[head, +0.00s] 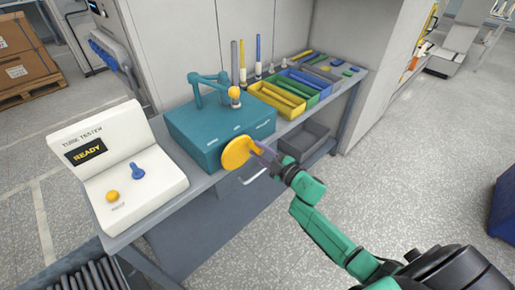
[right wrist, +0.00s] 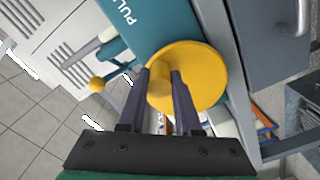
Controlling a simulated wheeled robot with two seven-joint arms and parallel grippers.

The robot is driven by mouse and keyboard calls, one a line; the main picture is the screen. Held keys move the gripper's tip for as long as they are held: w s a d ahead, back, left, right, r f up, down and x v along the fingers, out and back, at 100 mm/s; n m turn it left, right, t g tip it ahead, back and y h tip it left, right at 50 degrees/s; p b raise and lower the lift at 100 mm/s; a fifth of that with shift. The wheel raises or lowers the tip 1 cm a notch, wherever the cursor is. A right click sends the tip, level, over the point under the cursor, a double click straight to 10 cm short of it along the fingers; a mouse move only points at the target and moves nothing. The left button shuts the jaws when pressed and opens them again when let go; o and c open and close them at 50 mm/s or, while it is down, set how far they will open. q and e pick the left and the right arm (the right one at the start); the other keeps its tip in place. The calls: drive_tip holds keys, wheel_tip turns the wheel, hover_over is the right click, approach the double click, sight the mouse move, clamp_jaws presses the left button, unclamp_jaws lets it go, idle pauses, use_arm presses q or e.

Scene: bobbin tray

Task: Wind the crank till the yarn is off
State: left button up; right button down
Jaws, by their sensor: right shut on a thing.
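The crank is a yellow disc (head: 236,153) on the front of a teal box (head: 205,135). It also shows as a large yellow disc (right wrist: 205,65) in the right wrist view, with a stubby yellow handle (right wrist: 160,88) standing out from it. My right gripper (head: 262,153) is at the disc, its dark fingers (right wrist: 161,92) on either side of the handle and shut on it. On the box top stands a teal bracket (head: 208,80) with a yellow ball (head: 234,92). I cannot make out any yarn. My left gripper is not in view.
A white tube tester (head: 125,170) reading READY stands left of the box. Yellow, green and blue bins (head: 277,98) with rods, and upright spindles (head: 242,62), are behind and right. A grey bin (head: 304,140) sits below the bench edge.

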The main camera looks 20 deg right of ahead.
drive_tip(key=shift+d+f+m, duration=0.1)
drive_tip(key=shift+f+m, duration=0.35)
drive_tip(key=shift+m, duration=0.35)
drive_tip(key=c, duration=0.6)
unclamp_jaws()
drive_tip(key=v, duration=1.4)
drive_tip(key=shift+s+b, duration=0.25)
drive_tip(key=shift+b, duration=0.15)
